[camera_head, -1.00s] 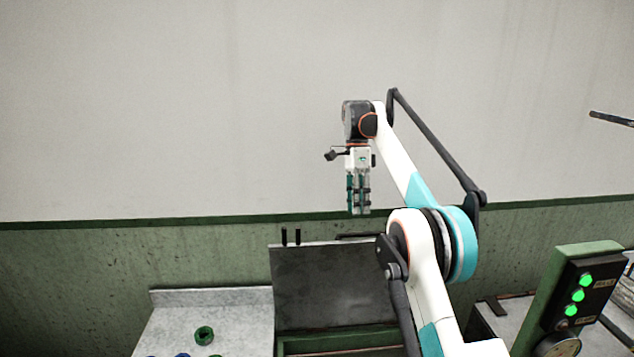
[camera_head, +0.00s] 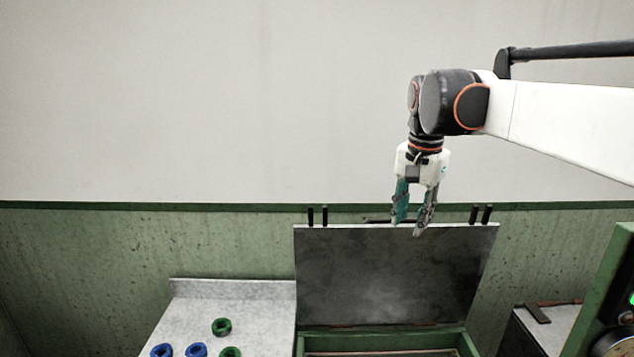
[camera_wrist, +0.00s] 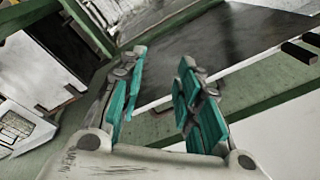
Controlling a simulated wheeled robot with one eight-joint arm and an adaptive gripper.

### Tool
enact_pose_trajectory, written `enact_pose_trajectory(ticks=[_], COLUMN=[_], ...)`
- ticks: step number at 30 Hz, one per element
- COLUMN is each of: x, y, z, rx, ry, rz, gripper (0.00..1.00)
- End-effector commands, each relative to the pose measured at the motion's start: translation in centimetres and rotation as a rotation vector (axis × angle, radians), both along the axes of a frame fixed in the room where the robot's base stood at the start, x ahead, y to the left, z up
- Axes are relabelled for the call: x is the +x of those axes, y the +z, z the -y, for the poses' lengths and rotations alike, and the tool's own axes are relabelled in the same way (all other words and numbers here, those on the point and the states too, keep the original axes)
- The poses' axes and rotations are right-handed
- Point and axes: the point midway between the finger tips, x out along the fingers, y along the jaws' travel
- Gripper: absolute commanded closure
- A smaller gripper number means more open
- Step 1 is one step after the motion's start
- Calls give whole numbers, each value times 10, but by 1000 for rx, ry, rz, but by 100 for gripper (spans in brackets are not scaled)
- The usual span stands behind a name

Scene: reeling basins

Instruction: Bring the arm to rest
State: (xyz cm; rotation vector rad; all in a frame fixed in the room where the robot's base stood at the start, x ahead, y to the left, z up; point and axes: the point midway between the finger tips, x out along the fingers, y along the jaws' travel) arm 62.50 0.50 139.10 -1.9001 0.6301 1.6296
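My arm enters from the right edge in the head view, and my gripper (camera_head: 409,228) hangs from the dark wrist joint with its fingers pointing down. Nothing is held between the fingers.
A grey counter (camera_head: 250,310) at lower left carries a green ring (camera_head: 221,327), a second green ring (camera_head: 230,352) and blue rings (camera_head: 196,350). A green-framed panel (camera_head: 612,290) stands at the right edge. The wall above the counter is clear.

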Motion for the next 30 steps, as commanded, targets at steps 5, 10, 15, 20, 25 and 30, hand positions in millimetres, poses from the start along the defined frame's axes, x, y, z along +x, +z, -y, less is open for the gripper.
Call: enact_pose_trajectory(ticks=[5, 10, 15, 20, 25, 30], x=[-52, -100, -147, -190, -230, -252], y=[-32, -67, -110, -158, -210, -244], z=[1, 2, 3, 4, 4, 5], rx=[-27, -63, -110, -164, -225, -270], ry=[130, 256, 379, 492, 599, 668], rz=[86, 167, 246, 319, 388, 431], gripper=[69, 69, 69, 69, 69, 69])
